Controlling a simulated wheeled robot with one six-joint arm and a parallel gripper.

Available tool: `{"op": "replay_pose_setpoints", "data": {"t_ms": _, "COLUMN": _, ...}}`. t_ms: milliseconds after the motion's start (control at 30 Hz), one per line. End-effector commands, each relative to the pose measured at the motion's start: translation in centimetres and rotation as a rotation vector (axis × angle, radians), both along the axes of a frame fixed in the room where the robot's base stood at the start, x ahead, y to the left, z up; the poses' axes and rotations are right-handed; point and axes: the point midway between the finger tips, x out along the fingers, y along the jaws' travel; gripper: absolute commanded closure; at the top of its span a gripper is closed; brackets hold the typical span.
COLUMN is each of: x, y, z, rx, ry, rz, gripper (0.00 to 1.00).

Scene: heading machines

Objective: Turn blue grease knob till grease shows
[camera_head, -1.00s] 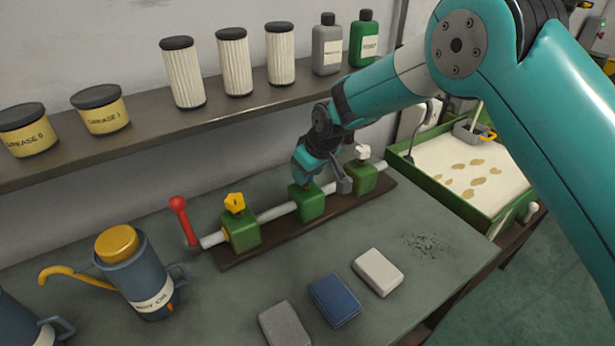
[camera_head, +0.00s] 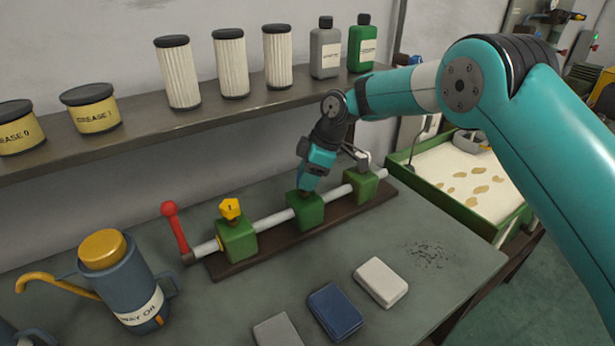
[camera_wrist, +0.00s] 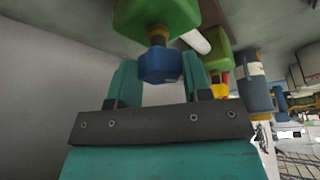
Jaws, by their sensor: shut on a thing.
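The blue grease knob (camera_wrist: 160,66) is a faceted knob on a short brass-coloured stem under a green block in the wrist view. My gripper (camera_wrist: 158,72) is shut on it, one teal finger on each side. In the head view my gripper (camera_head: 309,180) points down onto the top of the middle green block (camera_head: 305,213), and the fingers hide the knob there. No grease can be made out at this block in either view.
A yellow knob (camera_head: 231,208) tops the left green block, beside a red-balled lever (camera_head: 170,210). The right green block (camera_head: 362,187) is close to my wrist. An oil can (camera_head: 124,280) stands left. Grease tins (camera_head: 90,108) and filters line the shelf. Cloth blocks (camera_head: 336,310) lie in front.

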Motion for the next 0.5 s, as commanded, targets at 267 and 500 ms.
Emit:
{"op": "replay_pose_setpoints", "data": {"t_ms": 267, "x": 0.10, "y": 0.05, "z": 0.06, "rx": 0.001, "ry": -0.001, "rz": 0.069, "gripper": 0.79}}
{"op": "replay_pose_setpoints", "data": {"t_ms": 500, "x": 0.11, "y": 0.06, "z": 0.11, "rx": 0.002, "ry": -0.002, "rz": 0.078, "gripper": 0.79}}
